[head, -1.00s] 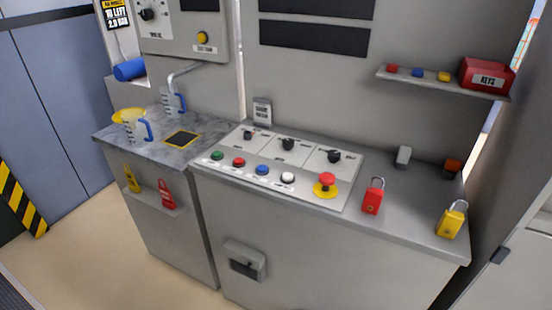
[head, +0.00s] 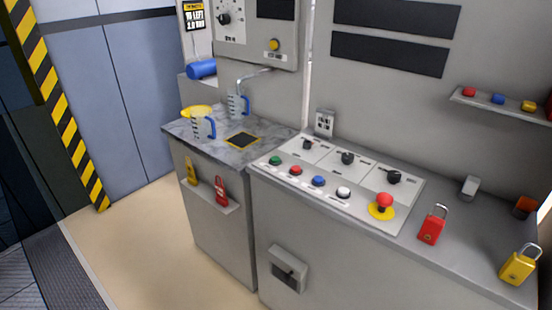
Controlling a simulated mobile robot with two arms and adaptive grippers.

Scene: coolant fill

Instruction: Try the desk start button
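The desk control panel (head: 330,182) lies on top of the grey desk. Along its front edge are a green button (head: 275,160), a red button (head: 295,170), a blue button (head: 318,180) and a white button (head: 343,192). A red mushroom button on a yellow base (head: 383,202) is at the right end. Several black knobs, one of them here (head: 347,157), line its back. The button labels are too small to read, so I cannot tell which is marked start. Neither of my grippers is in view.
A red padlock (head: 431,229) and a yellow padlock (head: 518,266) stand on the desk's right part. Measuring jugs, one here (head: 203,127), stand on the marbled counter (head: 180,127) at left. The floor (head: 150,235) at left is clear.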

